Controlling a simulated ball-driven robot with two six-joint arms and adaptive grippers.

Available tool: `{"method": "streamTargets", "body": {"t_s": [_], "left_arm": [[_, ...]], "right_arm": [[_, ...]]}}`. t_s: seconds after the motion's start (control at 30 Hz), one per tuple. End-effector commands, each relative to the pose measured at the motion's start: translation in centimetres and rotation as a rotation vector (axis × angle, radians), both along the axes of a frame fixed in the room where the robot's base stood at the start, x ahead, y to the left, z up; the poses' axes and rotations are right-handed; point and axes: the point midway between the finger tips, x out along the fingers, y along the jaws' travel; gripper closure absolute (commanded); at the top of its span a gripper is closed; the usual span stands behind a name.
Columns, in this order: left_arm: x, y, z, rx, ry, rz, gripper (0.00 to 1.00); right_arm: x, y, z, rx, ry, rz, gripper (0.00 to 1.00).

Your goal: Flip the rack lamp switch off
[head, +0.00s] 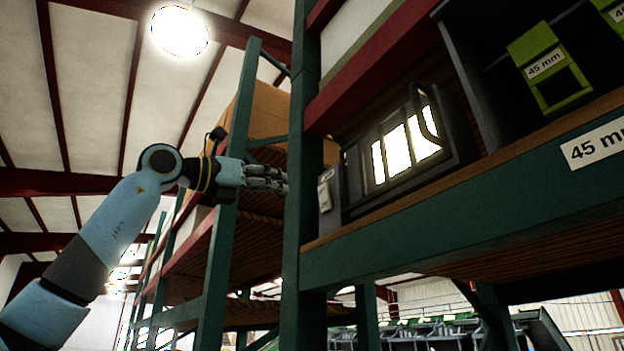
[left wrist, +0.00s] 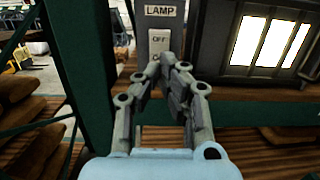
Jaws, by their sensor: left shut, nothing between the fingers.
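The rack lamp (head: 400,148) is a dark box with lit panels on the rack shelf. It also shows lit in the left wrist view (left wrist: 270,42). Its grey switch box (head: 328,196) stands at the lamp's left side. In the left wrist view the box has a LAMP label (left wrist: 164,11) and a pale switch (left wrist: 159,40) reading OFF at the top. The lower part of the switch is partly hidden by my fingers. My left gripper (head: 284,183) is shut and empty, just left of the switch box; its fingertips (left wrist: 166,60) overlap the switch's lower part. My right gripper is not in view.
A green rack post (head: 303,130) stands just left of the switch box. The shelf's green front beam (head: 430,225) runs below the lamp. A green bin (head: 545,65) sits to the right. Brown sacks (left wrist: 30,145) lie at lower left in the wrist view.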

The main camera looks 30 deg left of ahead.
Motion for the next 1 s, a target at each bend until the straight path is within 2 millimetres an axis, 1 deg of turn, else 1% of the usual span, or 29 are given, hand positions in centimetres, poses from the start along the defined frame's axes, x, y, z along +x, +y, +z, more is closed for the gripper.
{"method": "streamTargets", "body": {"t_s": [0.03,0.1,0.3,0.4,0.6,0.9,1.0], "left_arm": [[1.1,-0.6,0.8,-0.006,0.001,-0.007,1.0],[2.5,-1.2,1.0,-0.005,0.002,-0.007,1.0],[5.8,-2.5,1.5,-0.004,0.002,-0.005,1.0],[7.0,-2.9,1.5,-0.002,0.001,-0.002,1.0],[8.0,-3.3,1.4,-0.001,0.001,0.0,1.0],[8.0,-3.3,1.3,0.0,0.001,0.0,1.0],[8.2,-3.4,1.6,0.0,0.001,-0.001,1.0]], "right_arm": [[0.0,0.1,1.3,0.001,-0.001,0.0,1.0],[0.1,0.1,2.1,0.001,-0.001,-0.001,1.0],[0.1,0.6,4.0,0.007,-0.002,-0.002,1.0],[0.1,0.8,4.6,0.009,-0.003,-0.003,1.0],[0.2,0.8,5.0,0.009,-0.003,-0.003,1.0],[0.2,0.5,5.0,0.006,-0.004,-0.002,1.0],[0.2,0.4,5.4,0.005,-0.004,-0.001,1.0]]}}
